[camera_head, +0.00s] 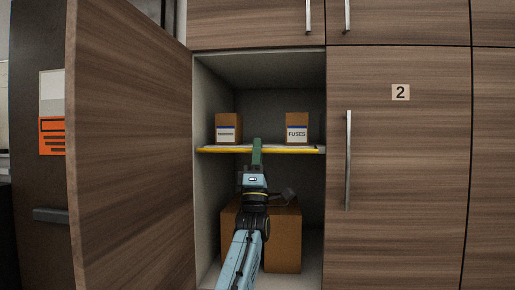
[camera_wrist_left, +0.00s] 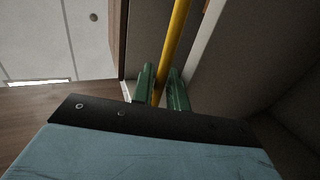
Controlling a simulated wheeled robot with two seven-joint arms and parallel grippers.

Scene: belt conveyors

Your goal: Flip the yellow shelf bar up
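The yellow shelf bar (camera_head: 222,150) runs level along the front edge of the shelf inside the open cabinet. My left gripper (camera_head: 257,150) reaches up to it from below, near the middle of its length. In the left wrist view the yellow bar (camera_wrist_left: 178,38) passes between the two green fingers of my left gripper (camera_wrist_left: 160,82). The fingers stand apart, with a small gap showing beside the bar, so the gripper looks open around it. My right gripper is in neither view.
A small labelled box (camera_head: 228,128) and a FUSES box (camera_head: 297,128) stand on the shelf behind the bar. A larger cardboard box (camera_head: 284,245) sits below, behind my left arm. The open cabinet door (camera_head: 130,150) stands at left; a closed door (camera_head: 400,180) marked 2 is at right.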

